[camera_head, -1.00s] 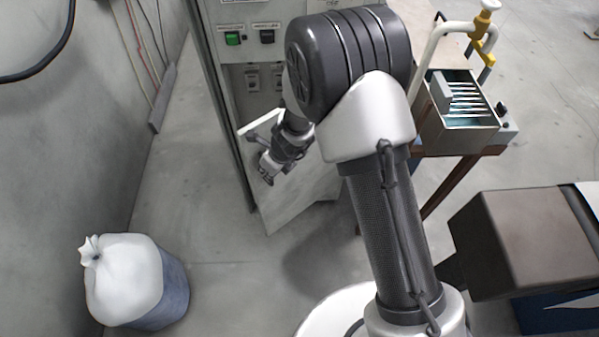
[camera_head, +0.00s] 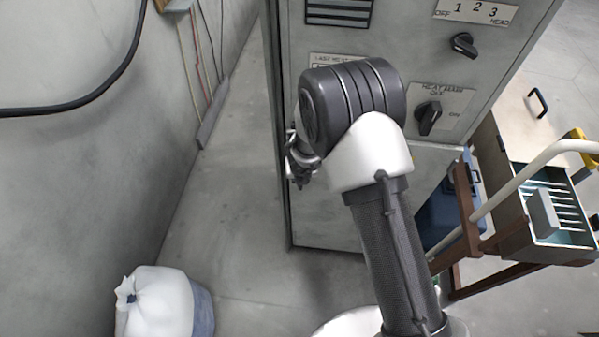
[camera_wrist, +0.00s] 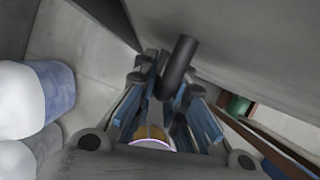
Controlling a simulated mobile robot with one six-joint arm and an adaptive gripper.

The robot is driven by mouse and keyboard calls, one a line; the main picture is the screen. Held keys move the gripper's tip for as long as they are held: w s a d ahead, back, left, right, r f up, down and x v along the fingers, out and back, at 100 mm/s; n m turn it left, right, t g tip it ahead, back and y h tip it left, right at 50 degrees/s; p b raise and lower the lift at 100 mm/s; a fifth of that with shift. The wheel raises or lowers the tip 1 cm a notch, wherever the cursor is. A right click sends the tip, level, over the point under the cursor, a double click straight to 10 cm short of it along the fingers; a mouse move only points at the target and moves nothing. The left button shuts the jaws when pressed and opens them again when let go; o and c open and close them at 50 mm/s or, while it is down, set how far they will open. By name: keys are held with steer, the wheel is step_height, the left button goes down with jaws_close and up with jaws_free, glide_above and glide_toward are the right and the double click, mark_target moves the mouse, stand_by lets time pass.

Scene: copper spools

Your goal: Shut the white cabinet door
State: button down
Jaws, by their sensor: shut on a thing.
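The white cabinet door (camera_head: 325,215) is the pale lower panel of the grey cabinet (camera_head: 300,55) in the head view. It looks about in line with the cabinet front, but my arm covers much of it, so I cannot tell whether it is fully closed. My gripper (camera_head: 299,172) is at the door's upper left. In the wrist view my gripper (camera_wrist: 168,100) has its blue-lined fingers closed around a dark round bar (camera_wrist: 179,62), apparently the door handle. The pale panel (camera_wrist: 235,45) fills the upper right there. The contact point is partly hidden.
A white bag in a blue bin (camera_head: 160,303) stands at the lower left; it also shows in the wrist view (camera_wrist: 52,92). A brown-framed cart (camera_head: 480,245) with an open tool tray (camera_head: 560,215) stands at the right.

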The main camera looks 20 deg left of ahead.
steer(key=shift+w+a+r, duration=0.15)
steer(key=shift+w+r, duration=0.05)
steer(key=shift+w, duration=0.1)
steer(key=c, duration=1.7)
jaws_free()
steer(key=shift+w, duration=0.1)
steer(key=shift+o, duration=0.2)
steer(key=v, duration=1.2)
steer(key=shift+s, duration=0.25)
steer(key=shift+f, duration=0.15)
